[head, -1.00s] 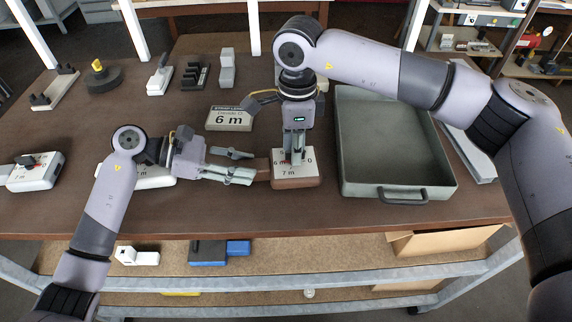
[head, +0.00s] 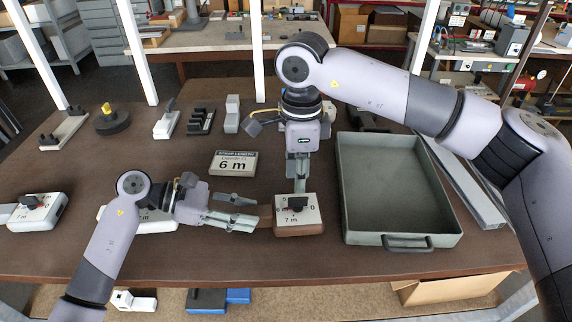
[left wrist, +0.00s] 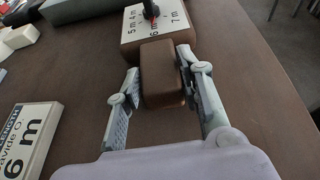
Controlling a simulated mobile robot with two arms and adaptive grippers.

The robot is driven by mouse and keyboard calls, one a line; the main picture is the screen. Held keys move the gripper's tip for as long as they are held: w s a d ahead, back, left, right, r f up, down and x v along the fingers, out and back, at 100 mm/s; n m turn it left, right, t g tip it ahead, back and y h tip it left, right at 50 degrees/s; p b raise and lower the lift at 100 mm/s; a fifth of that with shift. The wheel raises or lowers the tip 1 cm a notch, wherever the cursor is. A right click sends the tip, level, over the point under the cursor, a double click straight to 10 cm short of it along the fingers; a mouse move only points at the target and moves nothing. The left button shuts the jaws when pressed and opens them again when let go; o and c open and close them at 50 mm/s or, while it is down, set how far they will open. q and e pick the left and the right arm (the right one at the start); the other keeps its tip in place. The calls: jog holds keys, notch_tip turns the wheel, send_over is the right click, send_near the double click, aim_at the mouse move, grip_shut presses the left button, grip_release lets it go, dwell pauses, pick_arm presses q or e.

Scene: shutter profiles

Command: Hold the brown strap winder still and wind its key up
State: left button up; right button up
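The brown strap winder (head: 300,230) sits on the bench with a white dial face marked in metres. Its dark key (head: 297,204) stands on the dial, and a red mark shows beside it. In the left wrist view the winder's brown end block (left wrist: 162,75) projects towards my left gripper (left wrist: 161,82). That gripper's fingers stand apart on either side of the block; firm contact is not clear. It also shows in the head view (head: 257,212), left of the winder. My right gripper (head: 298,186) points down just behind the key; its finger gap is not clear.
A label block reading 6 m (head: 233,164) stands behind the left gripper. A grey tray (head: 403,241) is close on the winder's right. White winders (head: 38,212) lie to the left. Several small fixtures line the back left. Bare bench lies in front.

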aim_at(298, 203)
pick_arm(q)
jog(key=o, duration=0.4)
jog(key=shift+b+v, duration=1.05)
jog(key=shift+v, duration=1.85)
pick_arm(e)
jog(key=shift+f, duration=1.05)
pick_arm(q)
jog(key=shift+a+r, duration=0.2)
jog(key=shift+a, duration=0.4)
pick_arm(e)
jog(key=shift+f, duration=0.15)
jog(key=shift+s, duration=0.1)
